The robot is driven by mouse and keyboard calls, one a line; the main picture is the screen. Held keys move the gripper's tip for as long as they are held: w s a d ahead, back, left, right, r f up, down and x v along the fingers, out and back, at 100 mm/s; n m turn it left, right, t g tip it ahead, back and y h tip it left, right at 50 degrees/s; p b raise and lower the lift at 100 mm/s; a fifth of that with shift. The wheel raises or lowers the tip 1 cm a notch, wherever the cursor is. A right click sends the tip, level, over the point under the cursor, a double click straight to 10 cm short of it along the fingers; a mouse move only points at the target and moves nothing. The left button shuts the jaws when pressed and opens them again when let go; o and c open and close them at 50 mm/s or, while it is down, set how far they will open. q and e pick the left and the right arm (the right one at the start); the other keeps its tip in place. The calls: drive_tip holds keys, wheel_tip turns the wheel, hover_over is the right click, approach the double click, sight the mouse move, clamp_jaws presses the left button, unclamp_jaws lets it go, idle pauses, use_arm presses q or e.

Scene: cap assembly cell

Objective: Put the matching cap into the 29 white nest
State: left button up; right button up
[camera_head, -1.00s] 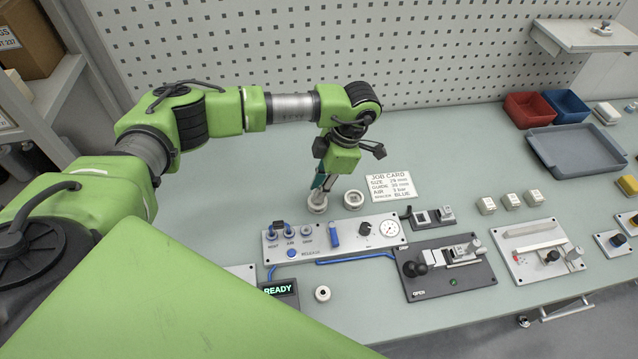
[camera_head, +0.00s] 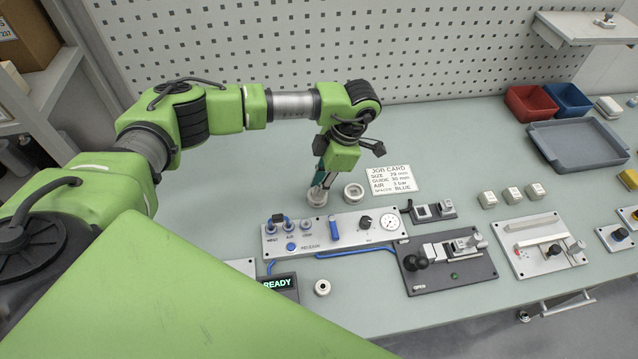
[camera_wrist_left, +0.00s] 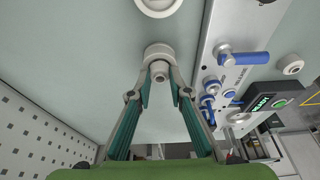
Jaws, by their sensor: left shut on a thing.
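My left gripper (camera_head: 318,187) points down at the back of the bench, its fingers shut on a small pale cap (camera_wrist_left: 159,70). Around or just beyond the cap is a round white piece (camera_head: 317,198), which also shows in the left wrist view (camera_wrist_left: 158,50). I cannot tell whether the cap is seated in it or part of it. A second white ring (camera_head: 354,192), with a hollow middle, stands to its right. A third white ring (camera_head: 322,287) lies near the READY display. No size marks are readable on them. My right gripper is out of view.
A control panel (camera_head: 345,238) with blue levers and a gauge lies in front of the gripper. The job card (camera_head: 391,178) reads 29 mm and blue. A dark fixture (camera_head: 470,276), several pale blocks and a grey tray (camera_head: 580,145) lie to the right.

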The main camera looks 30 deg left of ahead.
use_arm(q)
drive_tip(key=shift+f+b, duration=0.35)
idle(0.4)
drive_tip(key=o, duration=0.7)
drive_tip(key=v, duration=1.2)
